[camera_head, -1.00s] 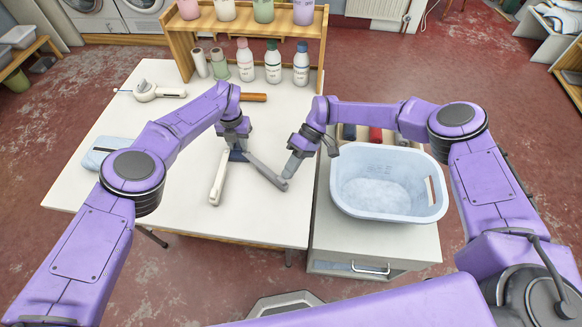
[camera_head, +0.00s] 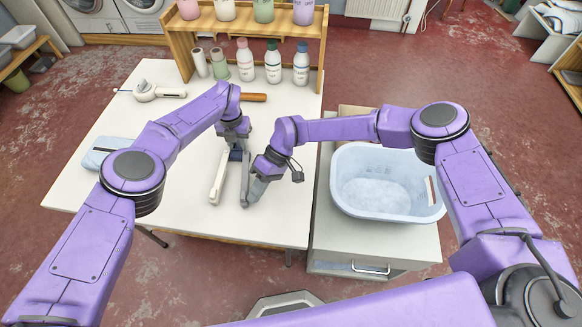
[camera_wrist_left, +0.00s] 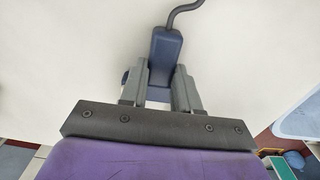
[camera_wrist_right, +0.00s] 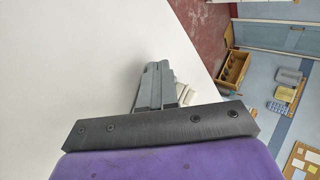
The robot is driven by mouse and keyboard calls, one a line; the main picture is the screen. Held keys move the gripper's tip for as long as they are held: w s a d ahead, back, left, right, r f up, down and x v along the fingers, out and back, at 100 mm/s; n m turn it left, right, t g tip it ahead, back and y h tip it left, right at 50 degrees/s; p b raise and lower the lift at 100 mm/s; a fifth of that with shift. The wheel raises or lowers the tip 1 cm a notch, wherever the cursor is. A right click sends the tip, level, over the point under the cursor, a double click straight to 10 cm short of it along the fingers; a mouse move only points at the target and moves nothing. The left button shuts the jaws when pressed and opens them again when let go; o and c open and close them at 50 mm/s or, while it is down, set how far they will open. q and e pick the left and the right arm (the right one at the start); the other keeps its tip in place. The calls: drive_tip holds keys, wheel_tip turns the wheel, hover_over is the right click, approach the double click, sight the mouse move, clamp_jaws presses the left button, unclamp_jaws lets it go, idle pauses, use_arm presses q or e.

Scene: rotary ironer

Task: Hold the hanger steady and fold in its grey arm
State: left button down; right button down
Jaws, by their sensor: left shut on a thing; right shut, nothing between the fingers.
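The hanger lies on the white table (camera_head: 105,180). Its dark blue middle (camera_head: 236,155) is held by my left gripper (camera_head: 236,146), which is shut on it. In the left wrist view the blue middle (camera_wrist_left: 165,45) sits between the fingers (camera_wrist_left: 160,78), with a dark hook (camera_wrist_left: 184,9) curving up from it. The white arm (camera_head: 217,180) points toward the front edge. The grey arm (camera_head: 245,178) now points the same way, roughly parallel. My right gripper (camera_head: 253,192) is shut and empty beside the grey arm's outer end; whether they touch is unclear. The right wrist view shows its closed fingers (camera_wrist_right: 155,85).
A pale blue basin (camera_head: 388,210) stands on a cabinet (camera_head: 375,248) at right. Bottles (camera_head: 272,62) and a wooden shelf (camera_head: 245,32) are at the back. The front left tabletop is clear.

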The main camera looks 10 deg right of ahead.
drive_tip(key=shift+s+a, duration=0.1)
drive_tip(key=shift+a, duration=1.25)
drive_tip(key=shift+w+d, duration=0.45)
drive_tip(key=shift+w, duration=0.2)
drive_tip(key=shift+s+d, duration=0.1)
drive_tip(key=shift+d, duration=0.35)
drive_tip(key=d, duration=0.1)
drive_tip(key=s+d, duration=0.1)
drive_tip(key=d, duration=0.1)
drive_tip(key=shift+d, duration=0.2)
use_arm(q)
drive_tip(key=c, duration=0.7)
unclamp_jaws()
drive_tip(key=shift+c, duration=0.2)
use_arm(e)
drive_tip(key=s+d+r, duration=0.2)
drive_tip(key=d+r, duration=0.4)
drive_tip(key=shift+d+r, duration=0.3)
drive_tip(key=shift+r, duration=0.05)
